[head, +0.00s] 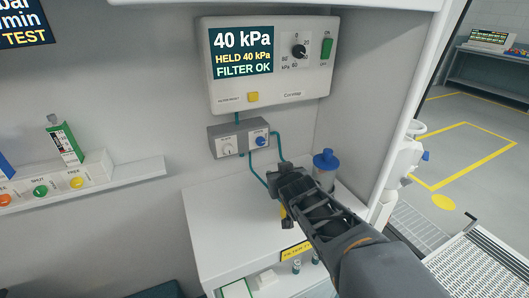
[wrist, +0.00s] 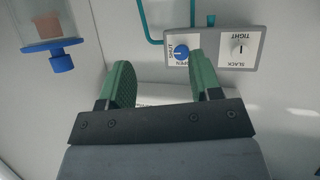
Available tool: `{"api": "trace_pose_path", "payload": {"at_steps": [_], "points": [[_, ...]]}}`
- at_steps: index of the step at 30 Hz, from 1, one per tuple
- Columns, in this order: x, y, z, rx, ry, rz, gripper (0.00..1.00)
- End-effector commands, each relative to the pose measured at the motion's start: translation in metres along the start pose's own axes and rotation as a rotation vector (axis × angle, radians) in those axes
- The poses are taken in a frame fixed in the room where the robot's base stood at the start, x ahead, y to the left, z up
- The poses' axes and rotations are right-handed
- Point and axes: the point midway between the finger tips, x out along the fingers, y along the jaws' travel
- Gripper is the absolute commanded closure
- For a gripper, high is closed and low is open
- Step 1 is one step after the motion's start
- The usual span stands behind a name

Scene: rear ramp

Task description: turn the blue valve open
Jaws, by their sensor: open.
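The blue valve (head: 260,141) is a small round knob on the right half of a grey box (head: 225,146) on the wall. In the wrist view the blue knob (wrist: 181,52) shows upside down beside a label reading SHUT and OPEN; I cannot tell which way it points. My gripper (head: 284,170) is below and right of the box in the head view, apart from the knob. In the wrist view my gripper (wrist: 160,68) has its two green fingers spread with nothing between them. The right finger overlaps the box's lower edge in the picture.
A white knob (wrist: 238,47) marked TIGHT and SLACK sits beside the blue one. Teal tubes (head: 279,147) run from the box. A blue-capped clear jar (head: 325,168) stands close to my arm on the white cabinet (head: 220,215). A control panel (head: 313,80) hangs above, its display reading 40 kPa.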

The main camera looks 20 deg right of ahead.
Motion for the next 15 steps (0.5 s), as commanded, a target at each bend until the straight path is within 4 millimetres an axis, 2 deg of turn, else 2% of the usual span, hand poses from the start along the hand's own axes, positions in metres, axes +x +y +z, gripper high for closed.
{"api": "trace_pose_path", "payload": {"at_steps": [1,6,15], "points": [[0.01,0.007,0.003,0.01,0.077,-0.008,0.42],[0.018,0.015,-0.012,0.018,0.305,-0.099,0.42],[0.017,0.008,-0.021,0.02,0.461,-0.244,0.42]]}}
